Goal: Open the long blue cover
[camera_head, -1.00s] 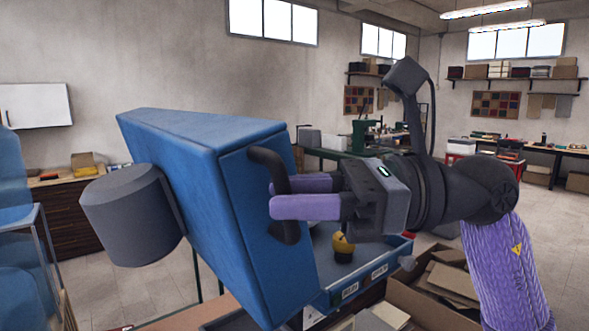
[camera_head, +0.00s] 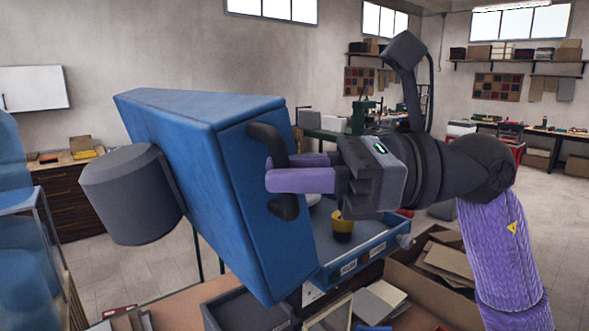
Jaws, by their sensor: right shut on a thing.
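The long blue cover (camera_head: 200,170) stands raised and tilted in the middle of the head view, with a dark grey cylinder (camera_head: 130,195) on its left side. A black handle (camera_head: 268,142) is fixed to its right end face. My right gripper (camera_head: 285,174) has its purple fingers at this handle and is shut on it. The far part of the handle is partly hidden by the fingers. My left gripper is not in view.
Below the cover is a blue tray (camera_head: 385,246) with a yellow and black object (camera_head: 342,226) in it. Cardboard boxes (camera_head: 440,290) stand at lower right. A translucent blue shape is at the left edge. Benches line the back.

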